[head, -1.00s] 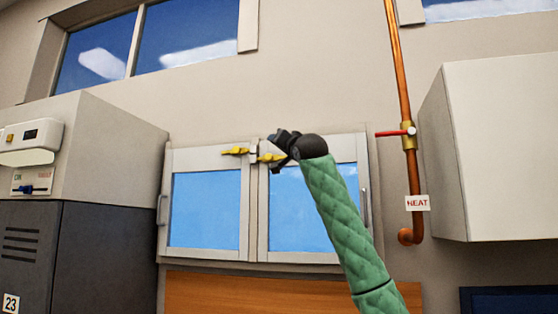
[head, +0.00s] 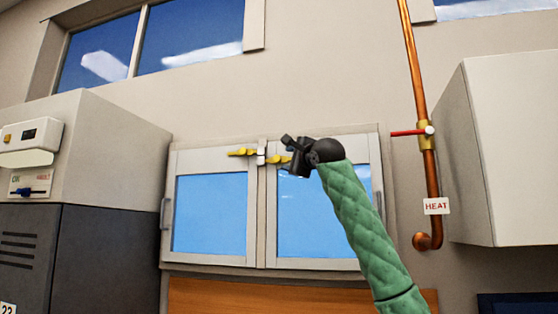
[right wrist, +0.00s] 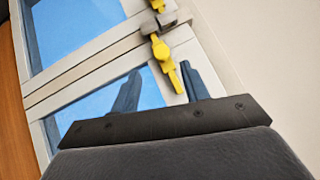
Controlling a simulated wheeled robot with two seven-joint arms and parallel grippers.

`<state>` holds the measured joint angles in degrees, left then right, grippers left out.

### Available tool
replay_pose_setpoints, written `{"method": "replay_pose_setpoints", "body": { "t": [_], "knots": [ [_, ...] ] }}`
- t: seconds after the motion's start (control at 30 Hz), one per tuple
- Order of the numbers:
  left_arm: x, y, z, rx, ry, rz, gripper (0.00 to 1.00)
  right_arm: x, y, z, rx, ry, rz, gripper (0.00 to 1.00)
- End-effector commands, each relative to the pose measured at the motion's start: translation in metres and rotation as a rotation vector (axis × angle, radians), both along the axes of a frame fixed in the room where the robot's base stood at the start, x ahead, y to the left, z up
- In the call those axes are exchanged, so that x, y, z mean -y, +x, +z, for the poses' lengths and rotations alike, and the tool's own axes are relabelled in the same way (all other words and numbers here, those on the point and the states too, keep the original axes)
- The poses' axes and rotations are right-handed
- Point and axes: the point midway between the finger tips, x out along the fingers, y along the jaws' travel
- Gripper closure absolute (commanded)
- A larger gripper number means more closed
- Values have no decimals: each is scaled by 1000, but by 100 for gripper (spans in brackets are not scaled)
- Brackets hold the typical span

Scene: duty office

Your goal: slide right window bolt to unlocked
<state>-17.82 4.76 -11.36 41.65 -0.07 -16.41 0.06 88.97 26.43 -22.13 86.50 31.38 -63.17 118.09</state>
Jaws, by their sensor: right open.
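The right window bolt (head: 279,159) is a yellow slide bolt at the top of the right window (head: 308,225). Its inner end is close to the grey keeper (head: 261,152) between the windows; I cannot tell if it sits inside. In the right wrist view the bolt (right wrist: 163,53) is ahead of my fingers, its yellow tail reaching toward the gap between them. My right gripper (head: 289,152) is open and empty, at the bolt's right end and covering part of it. Both fingers (right wrist: 161,68) show apart in the wrist view; contact is unclear. My left gripper is out of view.
A second yellow bolt (head: 242,152) sits on the left window (head: 210,215). To the right, a copper pipe (head: 428,185) carries a red-handled valve (head: 408,132) and a HEAT sign (head: 436,206). A white cabinet (head: 510,150) juts out beyond it. Grey cabinets (head: 110,250) stand left.

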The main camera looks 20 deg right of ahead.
Motion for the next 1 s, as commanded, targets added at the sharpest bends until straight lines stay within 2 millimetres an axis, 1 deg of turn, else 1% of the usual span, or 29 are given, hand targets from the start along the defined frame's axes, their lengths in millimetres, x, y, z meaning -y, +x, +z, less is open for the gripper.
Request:
{"method": "replay_pose_setpoints", "body": {
  "t": [0.17,0.27,0.3,0.4,0.6,0.8,1.0],
  "knots": [
    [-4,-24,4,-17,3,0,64,-2,13,7,0,-2,-1,55],
    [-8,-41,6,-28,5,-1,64,-3,23,9,0,-2,-1,55],
    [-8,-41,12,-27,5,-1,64,-4,29,12,-1,-2,-2,55],
    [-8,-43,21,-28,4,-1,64,-6,43,14,-1,-2,-2,55],
    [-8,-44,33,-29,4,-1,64,-10,63,15,0,-3,-2,55],
    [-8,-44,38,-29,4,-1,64,-12,71,15,1,-3,-2,55],
    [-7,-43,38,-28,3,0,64,-12,73,14,1,-3,-2,55]
  ]
}}
